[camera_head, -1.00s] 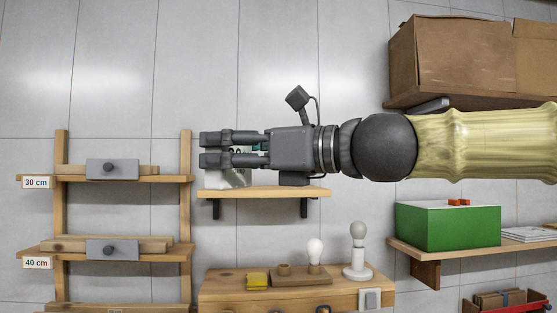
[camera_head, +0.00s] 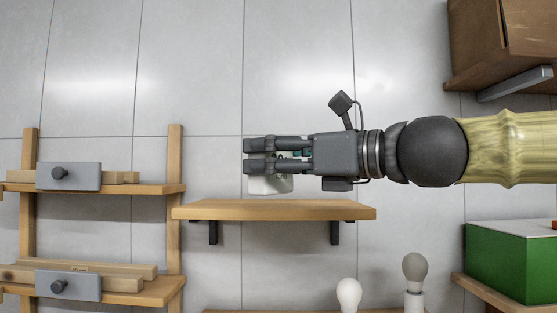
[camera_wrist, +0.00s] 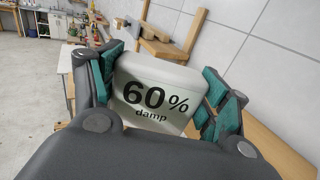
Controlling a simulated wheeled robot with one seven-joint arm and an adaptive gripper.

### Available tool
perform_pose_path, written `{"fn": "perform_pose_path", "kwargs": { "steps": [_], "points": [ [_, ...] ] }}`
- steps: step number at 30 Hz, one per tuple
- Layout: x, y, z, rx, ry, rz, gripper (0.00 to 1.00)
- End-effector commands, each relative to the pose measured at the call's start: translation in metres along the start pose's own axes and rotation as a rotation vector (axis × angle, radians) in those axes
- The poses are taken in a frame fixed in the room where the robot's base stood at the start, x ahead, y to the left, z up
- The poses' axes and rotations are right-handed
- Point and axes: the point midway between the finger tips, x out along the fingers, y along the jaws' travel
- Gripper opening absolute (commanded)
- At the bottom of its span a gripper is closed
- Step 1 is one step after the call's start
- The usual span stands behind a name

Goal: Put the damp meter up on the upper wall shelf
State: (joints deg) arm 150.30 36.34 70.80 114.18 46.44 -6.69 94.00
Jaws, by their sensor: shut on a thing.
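The damp meter is a pale box marked "60% damp" in the wrist view (camera_wrist: 157,92), held between the teal-padded fingers of my gripper (camera_wrist: 165,85). In the head view the lower part of the damp meter (camera_head: 270,185) shows below the dark fingers of my gripper (camera_head: 249,156), which hide the rest. My gripper is shut on it and points left. A wooden wall shelf (camera_head: 300,210) on two dark brackets lies just below the meter, with a small gap between them in the picture. The shelf's visible top is bare. The meter's depth relative to the shelf is hard to tell.
A brown cardboard box (camera_head: 502,40) sits on a higher shelf (camera_head: 500,80) at the upper right. A green box (camera_head: 505,263) is at the lower right. A wooden rack (camera_head: 175,230) stands left. Two bulbs (camera_head: 349,294) (camera_head: 414,270) stand below the shelf.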

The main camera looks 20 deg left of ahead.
Motion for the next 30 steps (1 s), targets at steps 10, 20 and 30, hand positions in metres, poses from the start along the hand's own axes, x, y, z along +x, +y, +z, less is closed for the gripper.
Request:
{"fn": "perform_pose_path", "kwargs": {
  "steps": [10, 20, 30],
  "points": [
    [0.017, -0.024, -0.002, 0.001, 0.001, 0.004, 0.51],
    [0.032, -0.05, -0.004, 0.001, 0.0, 0.005, 0.51],
    [0.047, -0.077, -0.007, 0.001, 0.001, 0.004, 0.51]
  ]
}}
